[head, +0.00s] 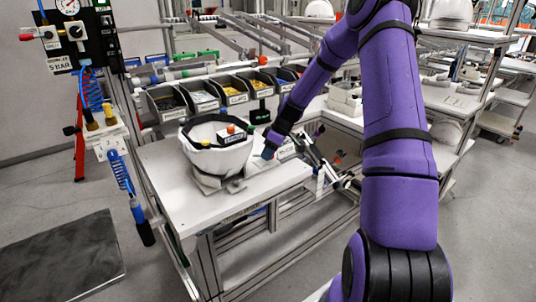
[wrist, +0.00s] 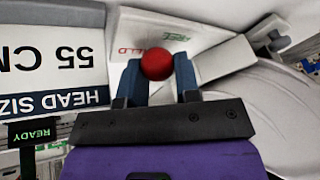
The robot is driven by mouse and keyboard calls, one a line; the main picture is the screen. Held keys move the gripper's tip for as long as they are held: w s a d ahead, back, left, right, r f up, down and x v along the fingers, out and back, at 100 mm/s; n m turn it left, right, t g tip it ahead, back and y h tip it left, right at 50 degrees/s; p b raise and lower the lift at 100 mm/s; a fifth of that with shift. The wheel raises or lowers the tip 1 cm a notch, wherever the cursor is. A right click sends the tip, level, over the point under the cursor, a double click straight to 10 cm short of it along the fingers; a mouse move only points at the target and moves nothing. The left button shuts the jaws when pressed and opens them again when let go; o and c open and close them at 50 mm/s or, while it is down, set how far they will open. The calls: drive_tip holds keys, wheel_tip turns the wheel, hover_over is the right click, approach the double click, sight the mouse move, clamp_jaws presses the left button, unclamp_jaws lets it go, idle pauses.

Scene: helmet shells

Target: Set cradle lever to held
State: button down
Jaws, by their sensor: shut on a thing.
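The cradle lever's red ball knob (wrist: 157,64) sits between the blue fingers of my gripper (wrist: 160,80) in the wrist view, and the gripper is shut on it. A plate (wrist: 150,35) beneath carries red lettering ending in "ELD", partly hidden by a finger, and small green lettering right of it. In the head view my gripper (head: 268,152) is low over the white table, just right of the cradle (head: 212,181) bearing a white helmet shell (head: 230,158). The knob is hidden there. The lever's exact angle cannot be told.
A "HEAD SIZE 55 CM" sign (wrist: 50,60) and a small "READY" sign (wrist: 35,131) are left of my gripper in the wrist view. Parts bins (head: 235,98) line the table's (head: 275,182) back. The table's front right is clear.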

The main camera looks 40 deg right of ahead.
drive_tip(key=shift+d, duration=0.1)
idle(0.3)
drive_tip(key=c, duration=0.9)
unclamp_jaws()
drive_tip(key=v, duration=1)
drive_tip(key=shift+d+r, duration=0.2)
drive_tip(key=shift+r, duration=0.15)
